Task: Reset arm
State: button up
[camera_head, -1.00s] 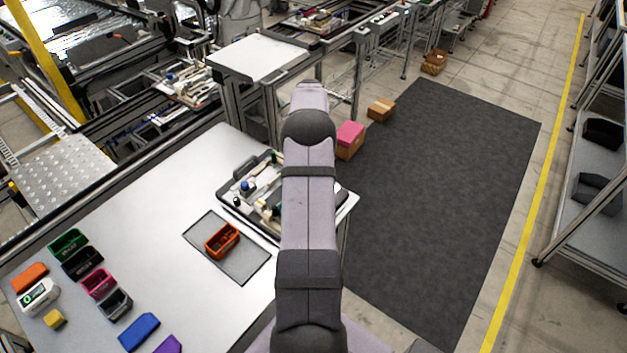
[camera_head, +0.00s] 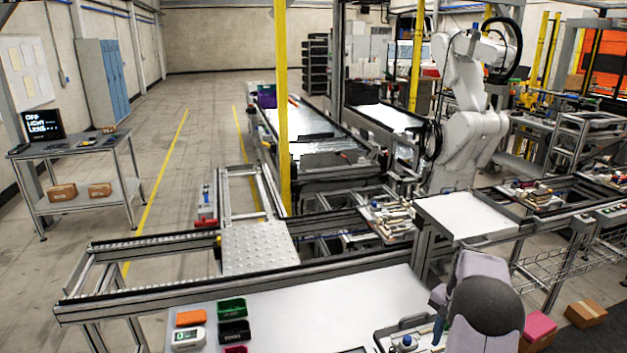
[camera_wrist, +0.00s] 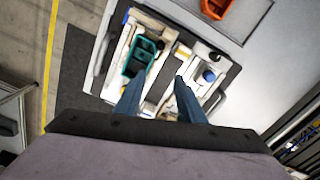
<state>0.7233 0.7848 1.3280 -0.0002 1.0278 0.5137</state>
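In the wrist view my gripper (camera_wrist: 158,80) points down with its two blue-grey fingers apart and nothing between them. Below it lies a dark-edged pallet fixture (camera_wrist: 103,60) holding white and beige parts, a blue-topped part (camera_wrist: 209,76) and a teal-green bin (camera_wrist: 140,57). The bin sits just beyond the left fingertip; I cannot tell the height gap. In the head view my arm is at the lower right and the fixture (camera_head: 388,338) is partly cut off by the frame's bottom edge.
An orange bin (camera_wrist: 214,7) stands on the table beside the fixture. Orange (camera_head: 190,317), green (camera_head: 232,308) and black (camera_head: 234,332) bins and a white device (camera_head: 188,337) stand on the white table (camera_head: 310,315). A metal rail runs behind; the table's middle is clear.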

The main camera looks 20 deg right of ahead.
jog(key=s+a+r+n+b, duration=0.15)
jog(key=a+n, duration=0.25)
jog(key=a, duration=0.7)
jog(key=s+a+r+n, duration=0.2)
jog(key=a+n, duration=0.2)
jog(key=a, duration=0.8)
jog(key=s+a+f+n, duration=0.1)
jog(key=s+a+n, duration=0.2)
jog(key=s+a, duration=0.2)
jog(key=s+a+f+n+b, duration=0.1)
jog(key=s+a+n, duration=0.2)
jog(key=s+a, duration=0.3)
jog(key=shift+s+f, duration=0.4)
jog(key=shift+s, duration=0.65)
